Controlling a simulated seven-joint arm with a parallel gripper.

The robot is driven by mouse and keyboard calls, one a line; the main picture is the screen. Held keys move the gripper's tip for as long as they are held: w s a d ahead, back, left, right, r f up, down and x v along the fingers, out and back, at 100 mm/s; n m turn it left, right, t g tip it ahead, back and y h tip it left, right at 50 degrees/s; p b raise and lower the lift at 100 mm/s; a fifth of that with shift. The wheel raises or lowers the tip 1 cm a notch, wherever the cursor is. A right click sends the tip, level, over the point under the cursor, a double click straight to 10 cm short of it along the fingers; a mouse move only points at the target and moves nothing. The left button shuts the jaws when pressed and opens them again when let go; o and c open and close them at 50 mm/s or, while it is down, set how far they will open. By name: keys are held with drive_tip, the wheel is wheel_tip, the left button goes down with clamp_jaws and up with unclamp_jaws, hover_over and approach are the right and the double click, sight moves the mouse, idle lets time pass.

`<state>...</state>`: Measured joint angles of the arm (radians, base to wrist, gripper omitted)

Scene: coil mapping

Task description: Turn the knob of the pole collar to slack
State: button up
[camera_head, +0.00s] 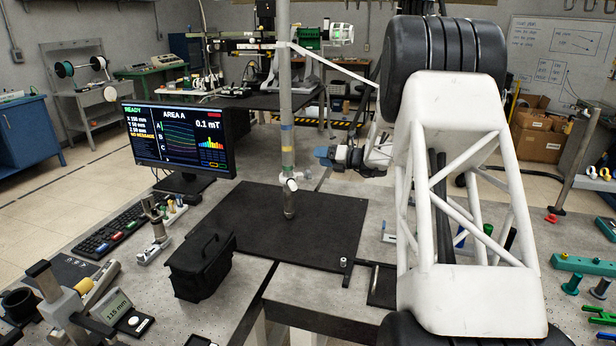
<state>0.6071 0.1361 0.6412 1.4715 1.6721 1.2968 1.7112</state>
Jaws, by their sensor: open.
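A grey vertical pole (286,100) with coloured bands stands or hangs over the dark mat (335,215) in the middle. A small white collar (287,178) with a side knob sits low on the pole. The knob is too small to tell its turn position. My gripper (325,156), with blue fingertips, is open to the right of the pole and higher than the collar. It appears empty and apart from both. My white arm hides much of the right side.
A monitor (178,137) reading "READY" and "AREA A" stands left of the pole. A black bag (200,265) sits at the mat's left front corner. A thin white rod (335,67) runs from the upper pole rightward above my gripper. The mat's right part is mostly clear.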

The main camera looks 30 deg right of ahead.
drive_tip(key=d+m, duration=0.1)
drive_tip(key=m, duration=0.3)
drive_tip(key=m+t+y, duration=0.1)
drive_tip(key=m, duration=0.2)
approach(311, 176)
drive_tip(key=w, duration=0.1)
drive_tip(key=w+a, duration=0.1)
drive_tip(key=w, duration=0.1)
drive_tip(key=shift+w+a+f, duration=0.25)
drive_tip(key=shift+a, duration=0.05)
drive_tip(key=shift+x, duration=3.9)
drive_tip(key=shift+r, duration=0.15)
drive_tip(key=c, duration=0.9)
